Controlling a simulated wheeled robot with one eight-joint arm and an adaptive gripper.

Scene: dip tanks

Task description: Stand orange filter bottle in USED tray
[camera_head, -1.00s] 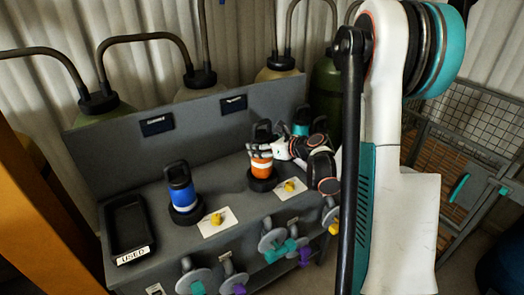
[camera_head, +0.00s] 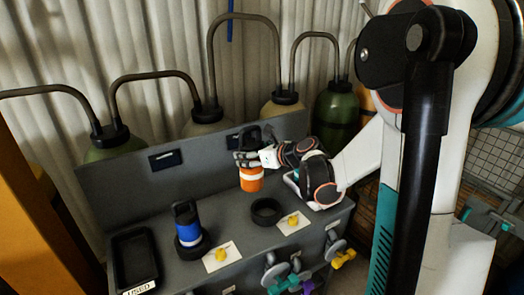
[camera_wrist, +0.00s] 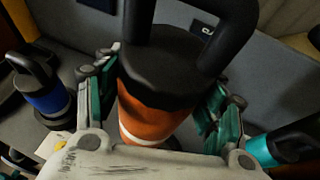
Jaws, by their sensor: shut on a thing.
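The orange filter bottle (camera_head: 251,180) has a black handled cap and a white band. My gripper (camera_head: 252,160) is shut on it and holds it upright above the bench, clear of the black ring holder (camera_head: 266,211). In the wrist view the orange filter bottle (camera_wrist: 152,120) stands between the teal-padded fingers of my gripper (camera_wrist: 158,95). The black USED tray (camera_head: 134,260) lies at the bench's left end with its label at the front edge. It looks empty. The bottle is well to the right of the tray.
A blue bottle (camera_head: 187,226) stands in a ring between the tray and my gripper. A teal bottle (camera_wrist: 285,146) shows at the wrist view's right. Yellow pieces lie on white cards (camera_head: 222,256) in front. A low back panel (camera_head: 120,183) runs behind the bench.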

